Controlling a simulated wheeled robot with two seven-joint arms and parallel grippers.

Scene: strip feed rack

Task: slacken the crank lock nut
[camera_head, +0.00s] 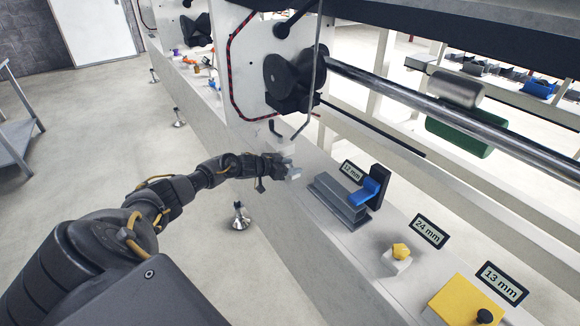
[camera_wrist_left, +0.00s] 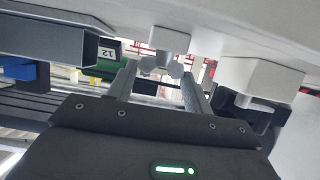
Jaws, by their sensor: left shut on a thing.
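My left gripper (camera_head: 284,167) is at the front edge of the white rack ledge, below the dark crank mechanism (camera_head: 288,78). In the left wrist view, its fingers (camera_wrist_left: 160,84) are shut on a small light grey lobed nut (camera_wrist_left: 163,66), which sits on a white block (camera_wrist_left: 172,38). The picture does not prove that this is the crank lock nut. In the head view the nut is mostly hidden by the fingers. My right gripper is in neither view.
A grey channel block with a blue lever (camera_head: 370,188) stands right of the gripper by a 12 mm label (camera_head: 351,171). Further right are a yellow hex piece (camera_head: 401,250) and a yellow plate (camera_head: 458,300). A long steel shaft (camera_head: 440,108) runs above.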

